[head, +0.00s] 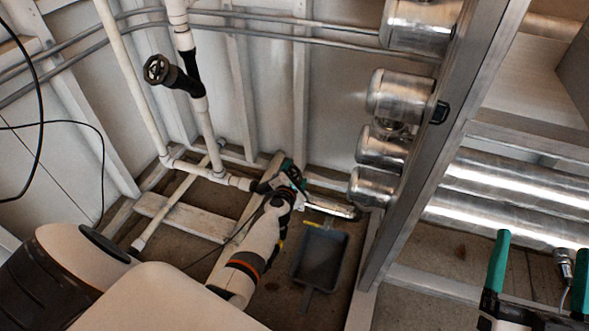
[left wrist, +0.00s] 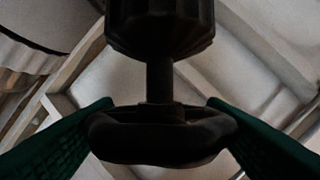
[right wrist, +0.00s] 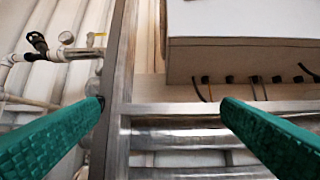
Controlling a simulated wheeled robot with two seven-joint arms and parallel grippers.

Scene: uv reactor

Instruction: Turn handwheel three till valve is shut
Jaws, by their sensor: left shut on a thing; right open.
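A black handwheel (left wrist: 163,135) on a short stem sits between the green fingers of my left gripper in the left wrist view, under a dark ribbed valve body (left wrist: 160,28). My left gripper (head: 285,175) is low by the floor pipework in the head view and is shut on this handwheel, which is mostly hidden there. Another black handwheel (head: 157,69) stands out from the upright white pipe at upper left; it also shows in the right wrist view (right wrist: 37,41). No number is readable on either. My right gripper (head: 540,255) is open and empty at lower right.
Metal cylinders (head: 400,95) line a steel frame post (head: 445,130) right of my left arm. Large shiny pipes (head: 500,185) lie beyond it, near my right gripper. A grey dustpan (head: 320,258) is on the floor. A white cabinet (right wrist: 240,45) shows in the right wrist view.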

